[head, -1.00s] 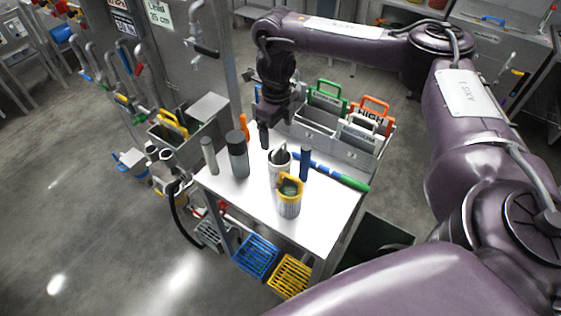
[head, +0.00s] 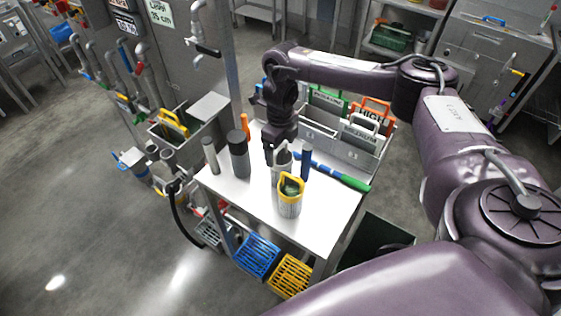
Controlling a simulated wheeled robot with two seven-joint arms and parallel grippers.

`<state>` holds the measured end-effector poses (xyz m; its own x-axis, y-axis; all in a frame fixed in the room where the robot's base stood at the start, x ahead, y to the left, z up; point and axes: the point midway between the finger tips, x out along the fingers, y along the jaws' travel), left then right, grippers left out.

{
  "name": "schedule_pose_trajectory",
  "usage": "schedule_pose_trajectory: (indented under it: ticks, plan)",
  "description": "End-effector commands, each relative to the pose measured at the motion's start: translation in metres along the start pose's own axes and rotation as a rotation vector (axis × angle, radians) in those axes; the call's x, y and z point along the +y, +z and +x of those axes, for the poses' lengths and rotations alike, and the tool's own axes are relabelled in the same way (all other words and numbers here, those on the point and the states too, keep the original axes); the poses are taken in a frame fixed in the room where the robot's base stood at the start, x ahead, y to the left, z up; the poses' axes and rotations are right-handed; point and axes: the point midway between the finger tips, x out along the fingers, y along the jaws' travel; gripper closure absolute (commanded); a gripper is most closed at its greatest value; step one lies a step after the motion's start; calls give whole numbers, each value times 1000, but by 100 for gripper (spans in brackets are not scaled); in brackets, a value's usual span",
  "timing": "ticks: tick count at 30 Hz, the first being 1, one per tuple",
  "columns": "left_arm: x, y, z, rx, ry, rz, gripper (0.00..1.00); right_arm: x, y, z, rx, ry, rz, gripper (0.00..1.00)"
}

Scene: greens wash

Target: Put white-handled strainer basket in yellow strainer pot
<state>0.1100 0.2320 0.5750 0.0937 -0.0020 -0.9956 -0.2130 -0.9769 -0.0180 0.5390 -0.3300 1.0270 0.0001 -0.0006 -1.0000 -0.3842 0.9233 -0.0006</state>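The white-handled strainer basket (head: 281,172) appears to be the pale cylinder standing upright on the steel table, with a light handle at its top. The yellow strainer pot (head: 289,205) stands just in front of it, with a yellow rim and raised yellow handle and something green inside. My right gripper (head: 280,154) points down right over the pale basket's top. Its fingers look apart, one on the left of the handle; the other is partly hidden. Contact with the handle cannot be made out. My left gripper is not in view.
A dark-topped grey cylinder (head: 238,158) and a slimmer grey one (head: 210,157) stand to the left. A dark blue upright handle (head: 306,162) and a green-ended rod (head: 345,180) are close on the right. A metal bin (head: 345,150) with handled items stands behind. The table's front is clear.

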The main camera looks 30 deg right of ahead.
Motion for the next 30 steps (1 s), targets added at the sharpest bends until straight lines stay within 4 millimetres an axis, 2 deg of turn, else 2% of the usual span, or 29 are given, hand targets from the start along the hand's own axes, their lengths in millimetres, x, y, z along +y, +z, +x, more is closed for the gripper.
schedule_pose_trajectory:
  ticks: [2,15,25,30]
  plan:
    - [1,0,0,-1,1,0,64,0,0,0,0,0,0,24]
    - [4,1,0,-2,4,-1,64,0,0,0,0,0,1,82]
    - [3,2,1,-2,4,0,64,0,0,-6,-1,0,-1,83]
    - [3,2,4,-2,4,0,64,-1,1,-27,-4,-2,0,83]
